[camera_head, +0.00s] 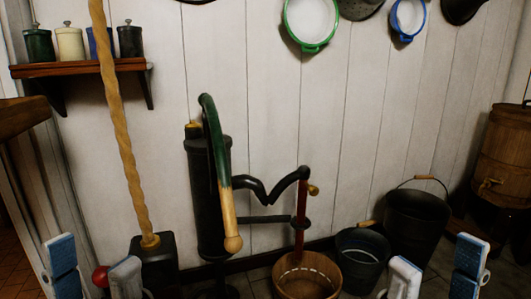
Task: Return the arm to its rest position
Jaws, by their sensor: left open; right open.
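My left gripper (94,270) shows at the lower left with its two blue-and-white fingers apart. My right gripper (434,272) shows at the lower right, also with its fingers spread and nothing between them. A red ball-shaped knob (101,276) appears between the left fingers in the picture; I cannot tell how far behind them it is. The arms behind both grippers are mostly out of the frame. Both grippers are low in the view, in front of the pump and buckets and apart from each other.
A dark hand pump (209,200) with a long handle (219,165) stands mid-left. A wooden tub (306,280) sits below its spout. Dark buckets (415,225) stand to the right, a barrel (503,150) at far right. A twisted pole (123,140) rises on the left near a shelf (80,69).

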